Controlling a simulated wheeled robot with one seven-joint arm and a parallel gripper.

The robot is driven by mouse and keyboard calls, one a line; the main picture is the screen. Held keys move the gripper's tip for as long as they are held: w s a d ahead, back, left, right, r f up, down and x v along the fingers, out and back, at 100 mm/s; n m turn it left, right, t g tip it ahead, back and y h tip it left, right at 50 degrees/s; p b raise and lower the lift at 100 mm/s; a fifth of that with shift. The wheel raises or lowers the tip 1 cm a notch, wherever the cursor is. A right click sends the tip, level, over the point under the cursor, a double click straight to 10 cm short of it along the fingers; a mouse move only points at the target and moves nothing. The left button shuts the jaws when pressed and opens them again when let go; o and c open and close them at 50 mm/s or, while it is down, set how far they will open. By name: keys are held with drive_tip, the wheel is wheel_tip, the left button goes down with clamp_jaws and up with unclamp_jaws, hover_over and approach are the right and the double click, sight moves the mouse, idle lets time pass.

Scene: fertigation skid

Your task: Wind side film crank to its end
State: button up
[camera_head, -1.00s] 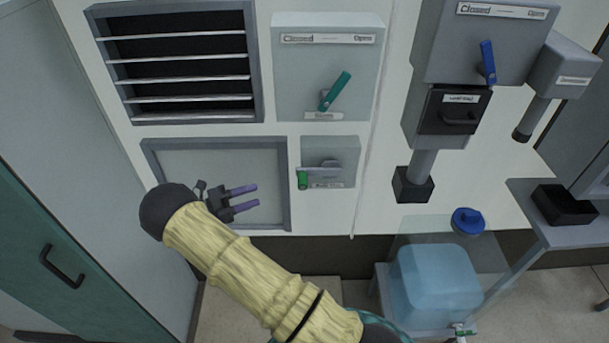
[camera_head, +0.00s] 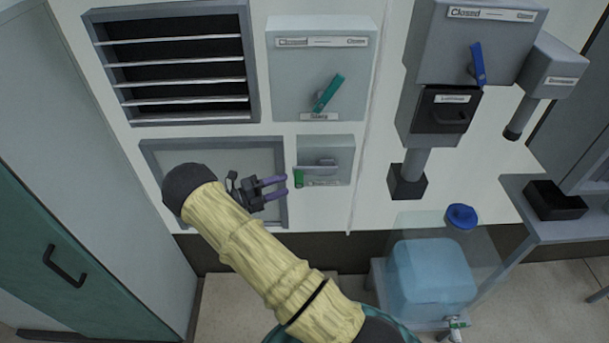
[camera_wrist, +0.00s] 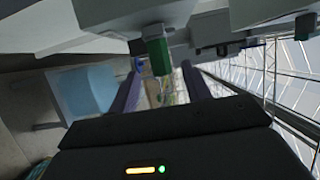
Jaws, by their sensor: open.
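A small grey box (camera_head: 340,150) on the wall carries a crank arm (camera_head: 320,169) with a green handle (camera_head: 299,178) at its left end. Its label is too small to read. My gripper (camera_head: 287,184) is just left of the green handle, with its two purple fingers pointing right towards it. In the wrist view the green handle (camera_wrist: 158,55) appears between the open fingers (camera_wrist: 161,68), near their tips. The fingers are apart and hold nothing. I cannot tell whether either finger touches the handle.
Above is a larger box with a teal lever (camera_head: 328,93). A louvre vent (camera_head: 180,62) and a framed panel (camera_head: 160,155) are to the left. A grey box with a blue lever (camera_head: 478,64) is to the right. A blue tank (camera_head: 432,280) stands below right.

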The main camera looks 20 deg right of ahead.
drive_tip(key=d+p, duration=0.2)
drive_tip(key=d, duration=0.6)
drive_tip(key=shift+d, duration=0.2)
clamp_jaws()
